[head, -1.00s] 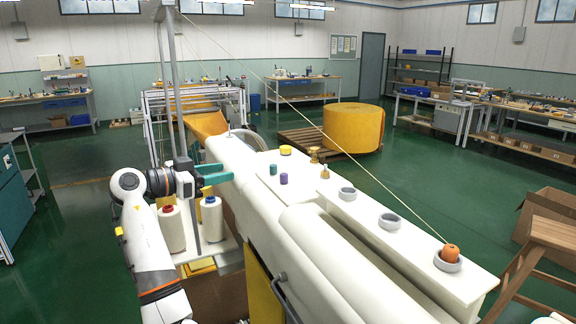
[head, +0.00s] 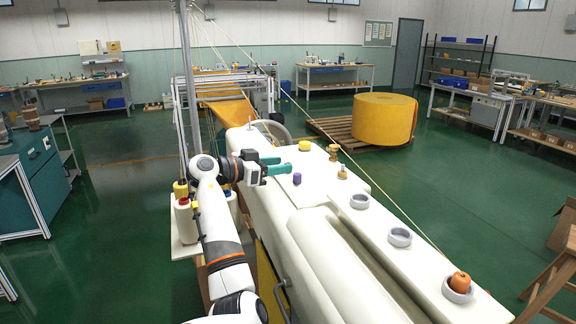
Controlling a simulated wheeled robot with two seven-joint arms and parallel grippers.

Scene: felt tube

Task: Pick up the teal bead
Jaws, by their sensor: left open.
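My left gripper (head: 280,165) is over the left edge of the white machine top (head: 325,190), with its green fingers apart and pointing right. A purple bead (head: 297,179) stands just right of and nearer than the fingertips. A yellow bead (head: 304,145) stands farther back on the same top. My right gripper is out of view.
Brass fittings (head: 334,153) stand right of the beads. Grey ring cups (head: 359,202) line the white shelf, and the nearest holds an orange object (head: 460,282). A taut cord slants down across the top's right side. Thread cones (head: 186,218) stand beside my left arm.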

